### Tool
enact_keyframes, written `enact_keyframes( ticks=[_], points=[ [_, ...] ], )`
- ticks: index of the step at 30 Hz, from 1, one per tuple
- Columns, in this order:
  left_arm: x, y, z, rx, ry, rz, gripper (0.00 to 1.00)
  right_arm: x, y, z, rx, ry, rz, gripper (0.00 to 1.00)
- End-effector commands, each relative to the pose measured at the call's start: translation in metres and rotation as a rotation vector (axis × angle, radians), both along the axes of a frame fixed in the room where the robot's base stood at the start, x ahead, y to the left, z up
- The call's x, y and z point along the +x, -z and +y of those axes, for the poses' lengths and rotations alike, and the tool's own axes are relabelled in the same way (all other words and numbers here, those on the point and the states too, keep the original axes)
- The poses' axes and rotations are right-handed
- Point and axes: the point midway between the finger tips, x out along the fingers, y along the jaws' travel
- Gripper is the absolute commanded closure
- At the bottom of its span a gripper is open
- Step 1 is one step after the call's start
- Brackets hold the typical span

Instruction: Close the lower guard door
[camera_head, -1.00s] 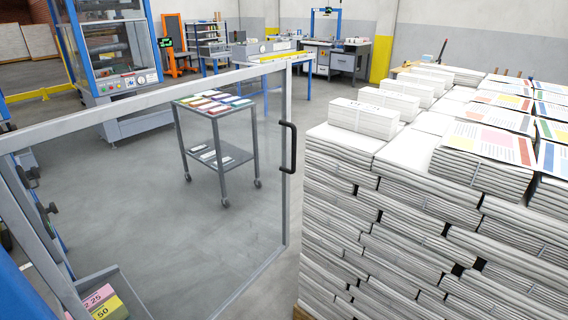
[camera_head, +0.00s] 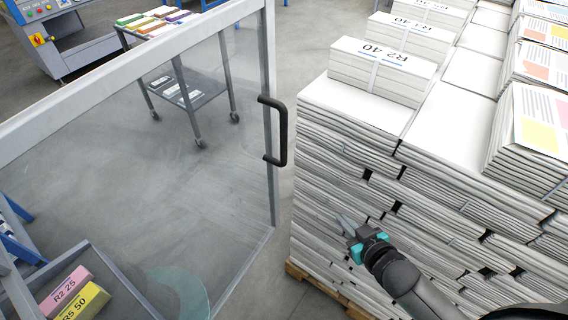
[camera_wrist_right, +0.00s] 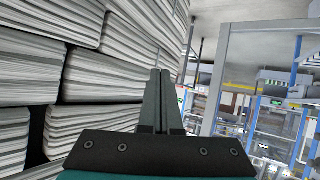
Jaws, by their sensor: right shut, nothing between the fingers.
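The lower guard door (camera_head: 130,66) is a clear panel in a grey metal frame, standing swung out across the left of the head view. Its black handle (camera_head: 283,131) is on the upright at the door's free edge. My right gripper (camera_head: 345,222) is shut and empty, below and to the right of the handle, in front of the newspaper stack and apart from the door. In the right wrist view the shut fingers (camera_wrist_right: 161,100) point ahead, with the grey door frame (camera_wrist_right: 222,85) to their right. My left gripper is not in view.
A tall pallet stack of newspapers (camera_head: 340,200) fills the right side, close to my right arm. A wheeled cart (camera_head: 205,90) stands behind the glass. A tray with pink and yellow bundles (camera_head: 72,296) is at the lower left. A narrow floor gap lies between door and stack.

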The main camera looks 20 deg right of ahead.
Motion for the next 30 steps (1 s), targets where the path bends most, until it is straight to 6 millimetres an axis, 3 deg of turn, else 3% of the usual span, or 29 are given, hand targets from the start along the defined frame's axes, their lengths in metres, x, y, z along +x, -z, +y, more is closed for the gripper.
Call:
enact_keyframes(
  ticks=[1,8,12,17,30],
  points=[
    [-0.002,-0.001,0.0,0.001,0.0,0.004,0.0,0.006,-0.021,0.003,0.006,-0.014,-0.039,1.0],
    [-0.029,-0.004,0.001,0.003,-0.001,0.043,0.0,0.027,-0.106,0.02,0.051,-0.095,-0.224,1.0],
    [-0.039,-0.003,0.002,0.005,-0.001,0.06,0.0,0.03,-0.114,0.022,0.086,-0.168,-0.294,1.0],
    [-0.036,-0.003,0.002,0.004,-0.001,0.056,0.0,0.028,-0.123,0.024,0.133,-0.274,-0.365,1.0],
    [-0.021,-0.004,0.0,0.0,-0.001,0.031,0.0,-0.006,-0.14,0.03,0.306,-0.626,-0.447,1.0]
  ],
)
